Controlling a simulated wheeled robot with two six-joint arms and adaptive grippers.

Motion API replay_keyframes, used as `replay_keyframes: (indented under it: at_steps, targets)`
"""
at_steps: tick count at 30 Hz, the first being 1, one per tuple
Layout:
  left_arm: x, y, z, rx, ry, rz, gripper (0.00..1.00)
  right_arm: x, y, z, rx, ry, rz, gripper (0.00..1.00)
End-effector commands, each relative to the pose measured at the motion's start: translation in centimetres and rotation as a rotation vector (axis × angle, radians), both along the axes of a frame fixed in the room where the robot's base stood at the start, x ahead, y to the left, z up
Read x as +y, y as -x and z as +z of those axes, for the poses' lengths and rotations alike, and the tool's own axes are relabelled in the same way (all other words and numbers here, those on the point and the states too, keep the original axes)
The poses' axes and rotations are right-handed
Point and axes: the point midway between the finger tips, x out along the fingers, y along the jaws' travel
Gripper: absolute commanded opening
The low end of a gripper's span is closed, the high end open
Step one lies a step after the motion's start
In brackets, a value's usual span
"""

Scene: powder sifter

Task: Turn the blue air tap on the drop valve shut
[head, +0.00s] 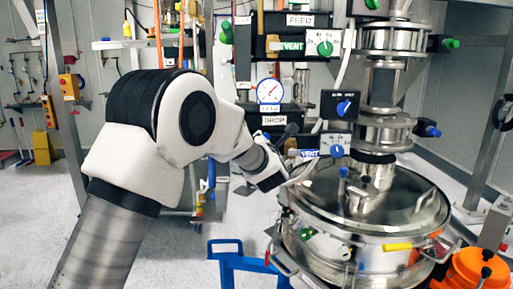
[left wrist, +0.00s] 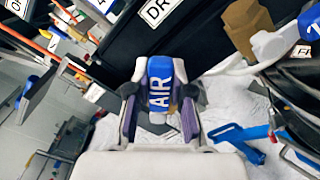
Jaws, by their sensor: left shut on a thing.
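The blue air tap (left wrist: 160,84) is a blue handle with white "AIR" lettering, in the middle of the left wrist view. My left gripper (left wrist: 160,104) is shut on it, one finger on each side. The handle lies lengthwise between the fingers. In the head view, my left arm reaches in from the left and its wrist end is beside the drop valve, near the black box with the DROP label (head: 274,120). The tap itself is hidden there behind my wrist and nearby parts. My right gripper is not in view.
A steel sifter vessel (head: 405,213) with a round lid stands close on the right. A pressure gauge (head: 269,91) is above the DROP label. Other blue taps (head: 346,108) and green taps (head: 325,48) are nearby. A blue frame (head: 240,264) stands below.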

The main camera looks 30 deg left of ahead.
Motion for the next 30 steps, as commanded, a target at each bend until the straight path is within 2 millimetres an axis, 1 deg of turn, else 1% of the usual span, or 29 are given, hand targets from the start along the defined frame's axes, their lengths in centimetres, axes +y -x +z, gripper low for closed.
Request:
replay_keyframes:
  at_steps: [1,12,21,30]
  targets:
    - [-0.2,-0.1,-0.6,0.021,-0.037,0.0,0.0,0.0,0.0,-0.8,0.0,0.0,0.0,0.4]
    - [-1.1,-0.7,-2.3,0.206,-0.334,0.0,0.0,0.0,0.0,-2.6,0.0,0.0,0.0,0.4]
    - [-1.3,-0.8,-3.5,0.326,-0.53,0.001,0.0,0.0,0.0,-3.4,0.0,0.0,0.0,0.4]
    - [-1.3,-0.8,-4.1,0.387,-0.629,0.001,0.0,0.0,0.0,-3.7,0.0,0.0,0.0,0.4]
